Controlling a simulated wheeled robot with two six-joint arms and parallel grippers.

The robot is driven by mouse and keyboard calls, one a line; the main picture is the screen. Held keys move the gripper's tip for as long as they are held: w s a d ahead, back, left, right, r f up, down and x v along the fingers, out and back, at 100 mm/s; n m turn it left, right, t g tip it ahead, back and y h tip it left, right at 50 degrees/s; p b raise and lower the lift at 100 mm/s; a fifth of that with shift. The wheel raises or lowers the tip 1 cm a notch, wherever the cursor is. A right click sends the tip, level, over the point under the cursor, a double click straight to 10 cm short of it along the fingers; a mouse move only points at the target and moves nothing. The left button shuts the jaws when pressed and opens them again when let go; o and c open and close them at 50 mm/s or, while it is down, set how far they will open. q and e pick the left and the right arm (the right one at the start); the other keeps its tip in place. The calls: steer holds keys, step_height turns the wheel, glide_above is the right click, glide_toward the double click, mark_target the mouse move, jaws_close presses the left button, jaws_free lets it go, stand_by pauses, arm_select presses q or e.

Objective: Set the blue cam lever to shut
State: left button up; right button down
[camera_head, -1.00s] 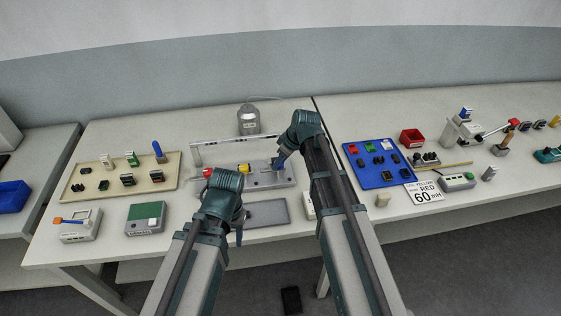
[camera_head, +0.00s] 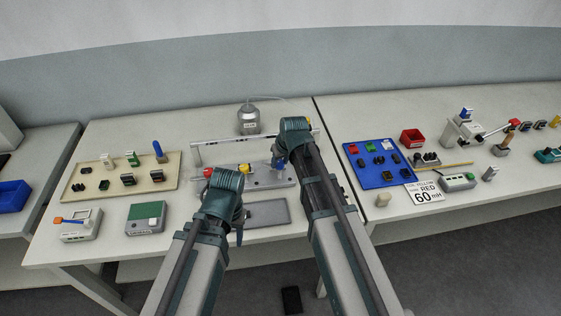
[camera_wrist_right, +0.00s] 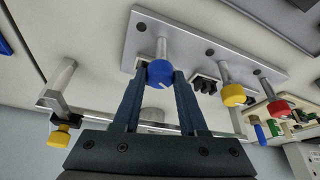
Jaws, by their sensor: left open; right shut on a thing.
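The blue cam lever shows in the right wrist view as a round blue knob (camera_wrist_right: 159,77) on a short metal stem from the grey plate (camera_wrist_right: 190,45). My right gripper (camera_wrist_right: 161,70) is shut on this knob, with one finger on each side. In the head view the right gripper (camera_head: 280,164) is at the right part of the plate, and my forearm hides part of it. My left gripper (camera_head: 239,236) hangs open near the dark grey pad, away from the lever; its fingers are mostly hidden by the arm.
A yellow knob (camera_wrist_right: 232,95) and a red knob (camera_wrist_right: 278,110) stand on the same plate. A rail (camera_head: 225,141) runs behind it. A beige tray (camera_head: 100,183) is at left, a blue tray (camera_head: 385,178) at right. A grey pad (camera_head: 266,213) lies in front.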

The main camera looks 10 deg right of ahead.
steer(key=m+h, duration=0.1)
steer(key=m, duration=0.3)
steer(key=m+h, duration=0.1)
steer(key=m, duration=0.1)
steer(key=shift+a+h, duration=0.25)
steer(key=shift+h, duration=0.05)
steer(key=m, duration=0.3)
steer(key=m+g+h, duration=0.1)
steer(key=m, duration=0.2)
steer(key=shift+w+a+h, duration=0.1)
steer(key=shift+h, duration=0.2)
steer(key=shift+c, duration=2.2)
jaws_free()
steer(key=shift+r, duration=0.1)
steer(key=p+v, duration=1.2)
steer(key=v, duration=0.1)
steer(key=shift+a+r+p, duration=0.25)
steer(key=shift+r+p, duration=0.05)
steer(key=shift+p, duration=0.1)
